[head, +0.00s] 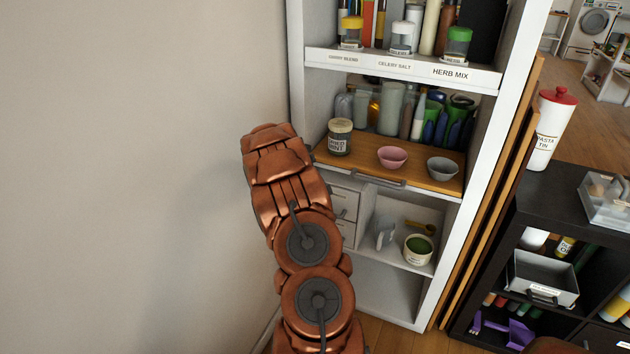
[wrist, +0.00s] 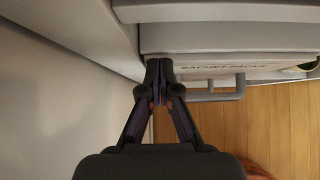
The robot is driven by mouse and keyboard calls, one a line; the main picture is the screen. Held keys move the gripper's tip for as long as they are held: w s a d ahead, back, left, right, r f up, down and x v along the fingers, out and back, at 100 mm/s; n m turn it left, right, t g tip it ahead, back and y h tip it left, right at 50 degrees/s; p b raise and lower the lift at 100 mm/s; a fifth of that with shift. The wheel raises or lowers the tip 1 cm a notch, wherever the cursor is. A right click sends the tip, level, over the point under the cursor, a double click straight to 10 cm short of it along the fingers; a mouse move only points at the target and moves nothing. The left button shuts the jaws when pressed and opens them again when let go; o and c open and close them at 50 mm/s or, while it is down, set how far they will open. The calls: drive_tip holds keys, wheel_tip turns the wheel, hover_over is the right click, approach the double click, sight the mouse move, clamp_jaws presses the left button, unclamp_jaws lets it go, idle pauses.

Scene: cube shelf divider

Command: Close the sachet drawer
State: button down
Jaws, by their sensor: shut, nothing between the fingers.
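The sachet drawer's front (wrist: 235,69) shows in the wrist view, with a label that begins "SACHET" and a grey bar handle (wrist: 215,97) below it. My gripper (wrist: 158,68) is shut and empty, its tips at the left end of that front. I cannot tell whether they touch it. In the head view, white drawer fronts (head: 345,201) with handles show in the cabinet just right of my arm. My arm hides part of them, and my gripper is not visible there. How far the sachet drawer stands out is unclear.
A wooden pull-out board (head: 425,176) above the drawers carries a jar (head: 340,136), a pink bowl (head: 392,157) and a grey bowl (head: 442,168). A tub (head: 418,249) stands in the compartment right of the drawers. A bare wall (head: 130,180) fills the left side.

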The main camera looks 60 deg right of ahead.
drive_tip(key=shift+w+d, duration=0.1)
drive_tip(key=shift+d, duration=0.2)
drive_tip(key=shift+a, duration=0.1)
drive_tip(key=a+f+b+v, duration=0.1)
drive_tip(key=f+v, duration=0.1)
drive_tip(key=v, duration=1)
drive_tip(key=shift+a+r+b, duration=0.35)
drive_tip(key=shift+a+b, duration=0.05)
drive_tip(key=shift+a, duration=0.3)
